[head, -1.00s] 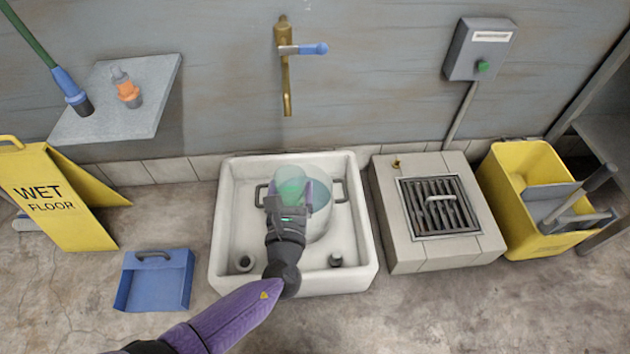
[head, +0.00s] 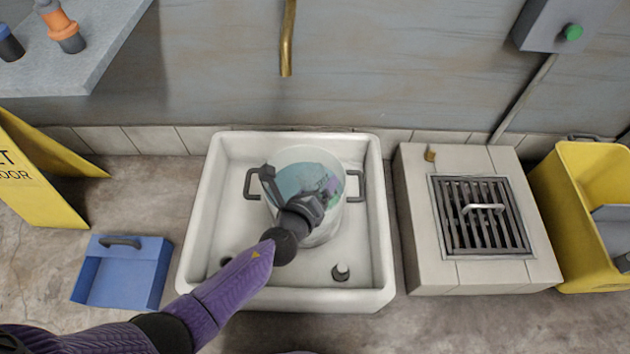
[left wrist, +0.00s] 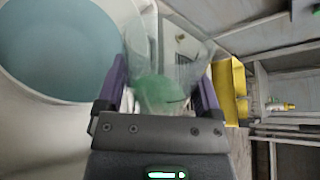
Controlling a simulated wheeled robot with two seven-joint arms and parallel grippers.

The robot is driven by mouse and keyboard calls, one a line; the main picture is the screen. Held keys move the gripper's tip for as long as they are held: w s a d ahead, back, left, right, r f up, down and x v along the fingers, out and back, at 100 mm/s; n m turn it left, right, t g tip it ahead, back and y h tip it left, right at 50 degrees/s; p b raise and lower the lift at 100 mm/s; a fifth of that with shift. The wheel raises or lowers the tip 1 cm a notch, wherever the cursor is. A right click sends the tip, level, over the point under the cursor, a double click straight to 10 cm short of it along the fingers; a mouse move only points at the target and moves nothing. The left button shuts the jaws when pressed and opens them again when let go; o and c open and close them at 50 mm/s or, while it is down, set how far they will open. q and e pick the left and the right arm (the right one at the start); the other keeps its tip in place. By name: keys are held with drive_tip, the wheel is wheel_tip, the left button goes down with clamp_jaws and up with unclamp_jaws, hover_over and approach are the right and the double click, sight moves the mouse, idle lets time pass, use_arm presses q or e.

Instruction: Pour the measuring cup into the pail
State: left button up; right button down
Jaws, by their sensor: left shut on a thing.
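The pail (head: 325,232) stands in the white sink (head: 371,262), with bluish liquid inside. Its round rim also shows at the upper left of the left wrist view (left wrist: 24,88). My left gripper (head: 303,184) is over the pail. In the left wrist view, its purple fingers (left wrist: 163,78) are shut on a clear measuring cup (left wrist: 158,92) with green in it, beside the pail's rim. In the head view the cup (head: 314,168) is mostly hidden by my gripper and blends with the pail, so its exact tilt and any flow are unclear. My right gripper is not in view.
A brass spout (head: 287,45) hangs behind the sink. A tiled block with a metal grate (head: 483,215) and a yellow bucket (head: 582,205) stand to the right. A blue dustpan (head: 122,272) and a yellow wet floor sign (head: 42,190) are to the left.

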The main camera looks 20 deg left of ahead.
use_arm(q)
drive_tip(key=shift+r+n, duration=0.1)
drive_tip(key=shift+n, duration=0.3)
drive_tip(key=shift+f+n+g+h+p, duration=0.3)
drive_tip(key=shift+n+g+h+p, duration=0.5)
drive_tip(key=shift+n+h+p, duration=0.25)
drive_tip(key=shift+w+a+f+n+g+h+p, duration=0.25)
drive_tip(key=shift+a+f+n+g+h, duration=0.2)
drive_tip(key=shift+n+g+h, duration=0.3)
drive_tip(key=shift+a+f+n+h, duration=0.1)
drive_tip(key=shift+f+n+h, duration=0.1)
drive_tip(key=shift+n+h, duration=0.4)
drive_tip(key=shift+w+a+r+n+g+h, duration=0.2)
drive_tip(key=shift+n+g+h, duration=0.1)
drive_tip(key=shift+n, duration=0.2)
drive_tip(key=shift+a+r+n+h, duration=0.1)
drive_tip(key=shift+r+n+h, duration=0.1)
drive_tip(key=shift+n+h, duration=0.25)
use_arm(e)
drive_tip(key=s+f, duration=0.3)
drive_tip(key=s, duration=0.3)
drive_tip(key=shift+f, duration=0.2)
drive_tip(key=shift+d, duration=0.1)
